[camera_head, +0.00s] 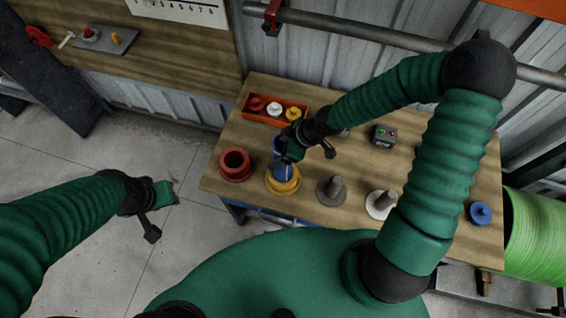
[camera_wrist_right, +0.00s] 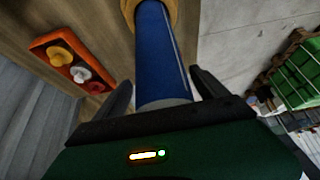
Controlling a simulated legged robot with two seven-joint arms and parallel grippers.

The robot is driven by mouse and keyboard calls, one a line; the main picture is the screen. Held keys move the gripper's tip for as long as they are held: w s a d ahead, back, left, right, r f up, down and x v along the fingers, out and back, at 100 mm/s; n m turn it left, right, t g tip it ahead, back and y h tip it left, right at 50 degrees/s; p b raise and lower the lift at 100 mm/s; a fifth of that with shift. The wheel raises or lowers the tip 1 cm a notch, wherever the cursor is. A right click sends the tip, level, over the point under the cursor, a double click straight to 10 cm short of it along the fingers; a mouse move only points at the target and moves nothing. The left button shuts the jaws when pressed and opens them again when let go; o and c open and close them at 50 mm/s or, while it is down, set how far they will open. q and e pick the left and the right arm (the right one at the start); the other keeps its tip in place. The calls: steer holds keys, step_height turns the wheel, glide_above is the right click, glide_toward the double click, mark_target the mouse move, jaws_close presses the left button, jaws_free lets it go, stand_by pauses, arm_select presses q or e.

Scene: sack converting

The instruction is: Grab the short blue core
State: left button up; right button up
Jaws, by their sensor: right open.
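A blue core (camera_head: 277,148) stands upright in a yellow flanged base (camera_head: 283,187) on the wooden table. My right gripper (camera_head: 305,153) is at the blue core, partly covering it in the head view. In the right wrist view the blue core (camera_wrist_right: 162,55) runs between the two open fingers (camera_wrist_right: 160,82), with gaps at both sides. The yellow base (camera_wrist_right: 168,12) shows at its far end. I cannot tell the core's full length. My left gripper (camera_head: 150,208) hangs over the floor at the left, apart from the table; its finger opening is unclear.
A red hollow flanged piece (camera_head: 235,165) stands left of the yellow base. A grey spindle (camera_head: 331,190) and a white-based one (camera_head: 381,203) stand to the right. An orange tray (camera_head: 262,117) with small knobs is behind. A blue flanged piece (camera_head: 480,213) sits far right.

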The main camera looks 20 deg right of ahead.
steer(key=shift+d, duration=0.4)
steer(key=shift+c, duration=2.2)
steer(key=shift+a+r, duration=0.15)
steer(key=shift+a, duration=0.55)
steer(key=c, duration=0.5)
steer(key=shift+a, duration=0.35)
steer(key=c, duration=0.4)
steer(key=shift+c, duration=1.3)
steer(key=shift+d, duration=0.25)
jaws_close()
arm_select(q)
steer(key=shift+d+r, duration=0.15)
steer(key=shift+d, duration=0.05)
arm_select(e)
steer(key=shift+s+d, duration=0.1)
steer(key=shift+d, duration=0.3)
